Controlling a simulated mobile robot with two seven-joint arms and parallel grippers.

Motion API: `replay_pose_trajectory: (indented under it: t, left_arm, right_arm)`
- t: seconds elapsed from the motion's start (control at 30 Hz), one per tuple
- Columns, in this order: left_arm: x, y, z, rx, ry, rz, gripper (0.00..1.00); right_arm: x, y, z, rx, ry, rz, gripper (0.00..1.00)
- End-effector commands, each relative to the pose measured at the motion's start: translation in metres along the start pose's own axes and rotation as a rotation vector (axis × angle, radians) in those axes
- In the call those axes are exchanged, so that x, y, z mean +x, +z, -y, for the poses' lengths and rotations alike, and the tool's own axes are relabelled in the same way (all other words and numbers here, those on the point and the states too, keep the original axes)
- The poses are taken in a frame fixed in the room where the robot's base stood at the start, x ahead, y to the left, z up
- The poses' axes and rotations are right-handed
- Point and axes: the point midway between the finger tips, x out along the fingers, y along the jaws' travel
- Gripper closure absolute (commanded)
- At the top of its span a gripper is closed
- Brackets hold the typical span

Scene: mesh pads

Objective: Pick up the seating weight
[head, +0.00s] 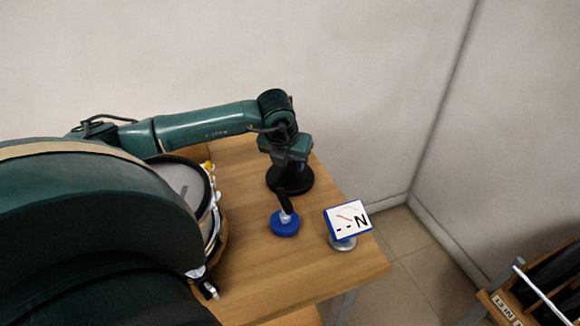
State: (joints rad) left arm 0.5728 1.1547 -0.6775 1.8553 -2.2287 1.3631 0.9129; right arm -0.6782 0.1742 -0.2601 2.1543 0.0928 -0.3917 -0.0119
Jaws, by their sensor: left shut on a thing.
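My left gripper (291,155) reaches in from the left over the wooden table and points down. It is shut on the top of a dark, round, heavy-looking piece, which I take to be the seating weight (291,180). The weight's wide black base shows below the jaws; its upper part is hidden by the gripper. I cannot tell whether the base touches the table. My right gripper is not in view.
A blue disc tool (285,225) with a black handle stands just in front of the weight. A tilted gauge display (347,219) on a round foot is near the table's right edge. A drum (186,183) is at left. The front of the wooden table (290,283) is clear.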

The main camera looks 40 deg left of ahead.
Motion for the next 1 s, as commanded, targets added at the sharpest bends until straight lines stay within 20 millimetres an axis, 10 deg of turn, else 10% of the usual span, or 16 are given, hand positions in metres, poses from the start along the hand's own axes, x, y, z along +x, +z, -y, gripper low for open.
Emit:
replay_pose_trajectory:
  t: [1.0]
  left_arm:
    - [-0.016,0.011,0.0,-0.004,-0.005,0.018,1.0]
  right_arm:
    - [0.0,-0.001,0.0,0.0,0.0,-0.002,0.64]
